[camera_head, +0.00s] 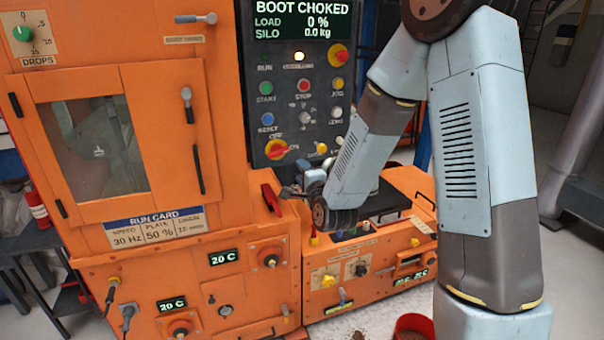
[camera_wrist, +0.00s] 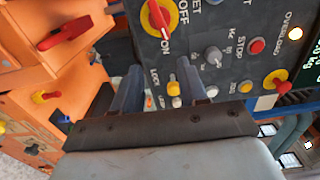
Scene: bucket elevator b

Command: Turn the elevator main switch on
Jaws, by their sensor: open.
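The main switch (camera_head: 276,149) is a red rotary handle on a yellow disc, low on the left of the dark control panel, with OFF and ON labels beside it. It also shows at the top of the wrist view (camera_wrist: 158,17), where its red handle lies closer to upright than level in the picture. I cannot tell for certain which label the handle points to. My gripper (camera_wrist: 158,75) is open and empty, its two fingers apart below the switch in that view and not touching it. In the head view, my gripper (camera_head: 302,186) is partly hidden by my arm.
The panel's display (camera_head: 301,20) reads BOOT CHOKED, LOAD 0 %, and the overload lamp (camera_head: 299,56) is lit. Several buttons and small knobs crowd the panel near the switch. A red lever (camera_head: 271,198) juts out at the lower left of the panel.

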